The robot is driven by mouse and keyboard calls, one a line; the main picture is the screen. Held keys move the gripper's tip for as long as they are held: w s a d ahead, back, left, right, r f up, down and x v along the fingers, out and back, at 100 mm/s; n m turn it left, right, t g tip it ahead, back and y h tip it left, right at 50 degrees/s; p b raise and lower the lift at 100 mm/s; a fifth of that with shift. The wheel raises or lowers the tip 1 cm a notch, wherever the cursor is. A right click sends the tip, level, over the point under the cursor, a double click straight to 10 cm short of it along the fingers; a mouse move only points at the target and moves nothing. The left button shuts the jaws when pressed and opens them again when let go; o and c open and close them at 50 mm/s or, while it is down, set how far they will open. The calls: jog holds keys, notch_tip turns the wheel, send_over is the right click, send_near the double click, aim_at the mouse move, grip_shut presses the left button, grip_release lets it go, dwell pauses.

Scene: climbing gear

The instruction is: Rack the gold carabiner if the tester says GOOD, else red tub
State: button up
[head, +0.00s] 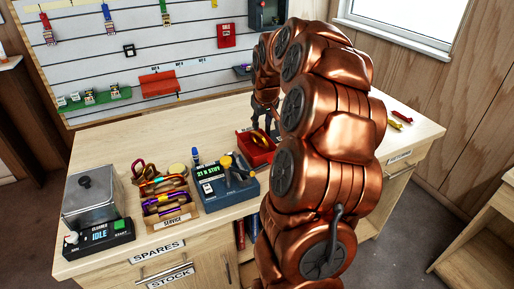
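The red tub (262,150) stands near the middle of the bench. A gold curved piece, probably the gold carabiner (258,136), shows at the tub's top; I cannot tell whether it lies in the tub or hangs above it. My gripper (266,118) is small and dark just above it, partly hidden by my copper arm. I cannot tell whether its fingers are shut on the piece. A blue box with a green-lit display (209,171), likely the tester, stands in front of the tub. Its text looks like "21 0 STV", and I cannot make out GOOD. Pegboard rack strips (180,70) hang behind.
A wooden "SERVICE" crate (172,219) full of carabiners stands left of the blue box. A steel tank (92,203) and a cleaner unit reading "IDLE" (101,235) are at the left end. Small red and yellow pieces (401,116) lie at the right. My arm hides the bench's middle right.

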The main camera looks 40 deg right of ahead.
jog(key=shift+r, duration=0.1)
jog(key=v, duration=1.2)
jog(key=shift+w, duration=0.1)
dwell(0.3)
jog(key=s+a+f+n+g+y, duration=0.1)
jog(key=s+a+f, duration=0.2)
jog(key=a, duration=0.8)
jog(key=s+a+f+n+g+y, duration=0.1)
jog(key=s+a+f, duration=0.15)
jog(key=a, duration=0.75)
jog(key=s+a+f+g, duration=0.2)
jog(key=s+a+f, duration=0.2)
jog(key=s, duration=0.6)
jog(key=s+a+f+n+g, duration=0.1)
jog(key=s+a+f, duration=0.3)
jog(key=s+a, duration=0.5)
jog(key=shift+s+f+g+y, duration=0.15)
jog(key=shift+s+g+y, duration=0.25)
jog(key=shift+s, duration=0.5)
